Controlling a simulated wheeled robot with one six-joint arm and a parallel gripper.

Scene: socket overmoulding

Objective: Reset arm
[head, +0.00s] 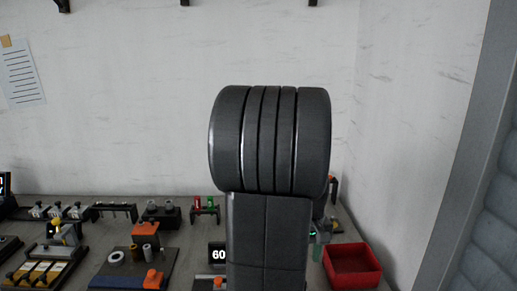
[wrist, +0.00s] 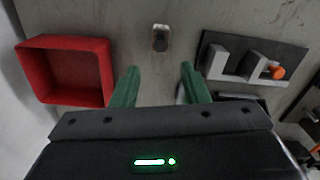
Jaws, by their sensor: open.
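My gripper (wrist: 158,82) shows in the wrist view with two green fingers spread apart. It is open, and nothing is between the fingers.
A red bin (head: 352,266) stands at the table's right; it also shows in the wrist view (wrist: 108,75), empty. A dark plate with grey brackets and an orange knob (wrist: 255,58) is at the wrist view's right. Fixtures, including an orange block on a plate (head: 154,279), crowd the table's left.

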